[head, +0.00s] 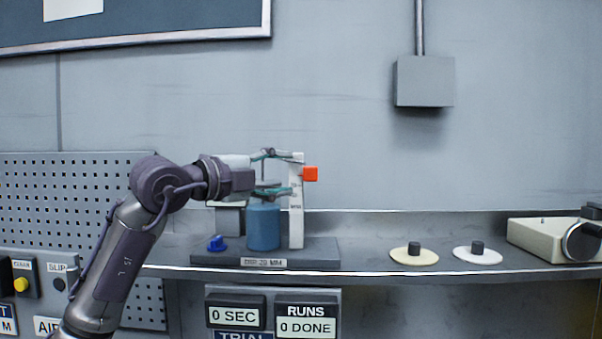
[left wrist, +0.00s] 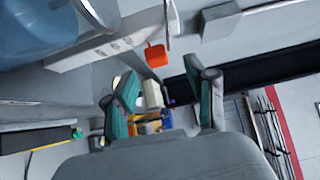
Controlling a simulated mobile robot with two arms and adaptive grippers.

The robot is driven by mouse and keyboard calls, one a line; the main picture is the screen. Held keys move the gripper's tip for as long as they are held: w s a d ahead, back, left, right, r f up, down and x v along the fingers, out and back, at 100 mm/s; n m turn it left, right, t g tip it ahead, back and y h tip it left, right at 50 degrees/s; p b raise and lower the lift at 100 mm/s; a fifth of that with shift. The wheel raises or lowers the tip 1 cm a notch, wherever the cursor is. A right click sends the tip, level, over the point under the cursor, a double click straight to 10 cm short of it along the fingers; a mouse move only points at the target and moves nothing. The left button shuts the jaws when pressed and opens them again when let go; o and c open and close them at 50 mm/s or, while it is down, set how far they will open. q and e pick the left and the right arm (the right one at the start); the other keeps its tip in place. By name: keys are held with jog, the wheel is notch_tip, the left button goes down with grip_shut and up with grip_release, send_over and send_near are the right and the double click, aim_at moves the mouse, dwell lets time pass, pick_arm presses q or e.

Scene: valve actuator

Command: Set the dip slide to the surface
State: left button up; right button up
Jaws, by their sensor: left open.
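The dip slide shows as an orange-red block (head: 310,174) at the right side of an upright white scale post (head: 296,222) with printed marks. My left gripper (head: 286,173) is open at the upper post, with one finger above the block's height and one below. In the left wrist view the orange block (left wrist: 156,55) lies just beyond the open fingertips (left wrist: 162,74), between their lines and apart from them. A blue cylinder (head: 263,228) stands left of the post on a dark base (head: 312,256) labelled "DIP 20 MM". My right gripper is not in view.
A blue knob (head: 216,243) sits on the left of the base. Two pale discs with dark knobs (head: 414,255) (head: 478,254) and a beige device (head: 545,238) stand on the shelf to the right. Displays below read "0 SEC" (head: 235,314) and "0 DONE" (head: 306,327).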

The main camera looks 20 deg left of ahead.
pick_arm(q)
jog(key=shift+v, duration=2.15)
